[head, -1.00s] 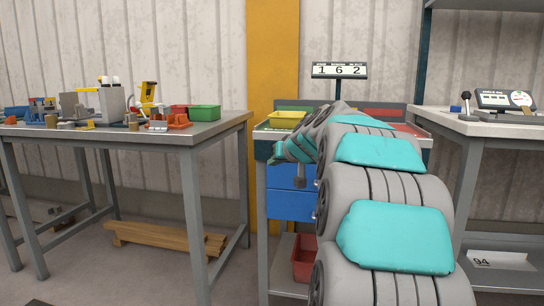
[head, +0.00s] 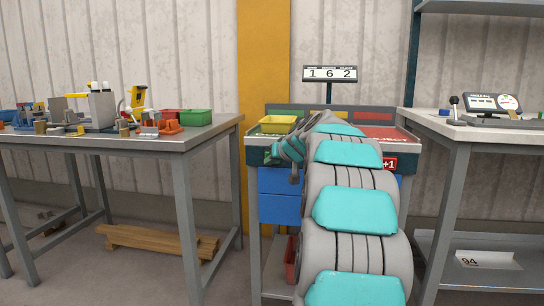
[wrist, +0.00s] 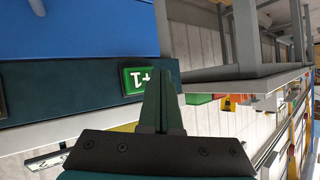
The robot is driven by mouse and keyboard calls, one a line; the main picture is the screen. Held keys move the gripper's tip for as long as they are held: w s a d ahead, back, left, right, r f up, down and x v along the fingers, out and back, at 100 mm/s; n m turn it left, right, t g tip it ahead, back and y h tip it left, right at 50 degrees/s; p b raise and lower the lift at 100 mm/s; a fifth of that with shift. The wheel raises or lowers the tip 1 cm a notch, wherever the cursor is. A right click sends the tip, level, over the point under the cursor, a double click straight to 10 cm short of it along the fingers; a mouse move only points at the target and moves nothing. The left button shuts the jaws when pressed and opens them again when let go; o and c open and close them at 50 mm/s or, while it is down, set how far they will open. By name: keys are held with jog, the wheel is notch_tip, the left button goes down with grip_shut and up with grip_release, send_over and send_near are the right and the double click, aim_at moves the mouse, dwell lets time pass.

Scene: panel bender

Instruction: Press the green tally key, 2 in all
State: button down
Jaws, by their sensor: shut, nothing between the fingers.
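The green tally key (wrist: 137,79), marked +1, is set in the dark front face of the tally station in the wrist view. My gripper (wrist: 160,72) is shut and empty. Its fingertips appear just right of the key in that picture, close to its edge; I cannot tell the gap in depth. In the head view my gripper (head: 294,176) hangs in front of the station's left front, mostly hidden by my arm. The counter display (head: 330,74) above the station reads 1 6 2.
A red +1 key (head: 389,164) is on the station's right front. Blue drawers (head: 279,208) lie below the front face, and a yellow bin (head: 278,124) is on top. A cluttered workbench (head: 180,144) stands left, and another bench (head: 450,130) right.

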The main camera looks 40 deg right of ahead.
jog(key=shift+w+d, duration=0.45)
jog(key=shift+d, duration=0.15)
jog(key=shift+w, duration=0.1)
dwell(1.6)
jog(key=shift+w+d, duration=0.2)
jog(key=shift+d, duration=0.1)
jog(key=shift+w+d, duration=0.25)
jog(key=shift+d, duration=0.1)
dwell(0.7)
jog(key=shift+a, duration=0.1)
dwell(0.3)
jog(key=shift+s+a, duration=0.55)
jog(key=shift+a, duration=0.05)
jog(key=shift+s+a+b, duration=1.15)
jog(key=shift+s+a, duration=0.5)
jog(key=shift+a, duration=0.2)
dwell(1.4)
